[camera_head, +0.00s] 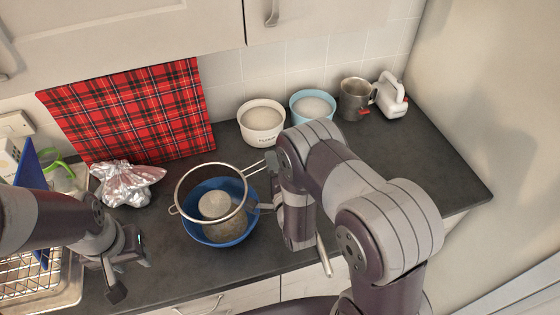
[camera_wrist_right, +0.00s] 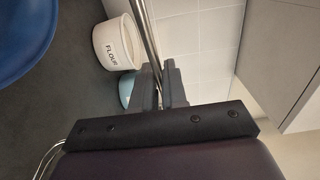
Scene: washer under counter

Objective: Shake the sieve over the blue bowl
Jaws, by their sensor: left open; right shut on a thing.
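The sieve (camera_head: 178,192), a wire ring with a long metal handle, is held above the blue bowl (camera_head: 228,241) on the dark counter. A pale round mass (camera_head: 214,205) shows inside the ring; I cannot tell whether it lies in the mesh or in the bowl. My right gripper (camera_head: 271,163) is shut on the sieve handle to the right of the bowl. The right wrist view shows the metal handle (camera_wrist_right: 149,38) between the fingers (camera_wrist_right: 164,88) and the blue bowl (camera_wrist_right: 22,35) at top left. My left gripper (camera_head: 128,262) is open and empty, left of the bowl.
A white flour pot (camera_head: 262,131), a light blue pot (camera_head: 298,108), a metal cup (camera_head: 354,99) and a white mixer (camera_head: 391,95) stand along the wall. Crumpled foil (camera_head: 126,182) and a wire rack (camera_head: 30,277) are at left. A red tartan cloth (camera_head: 135,110) is behind.

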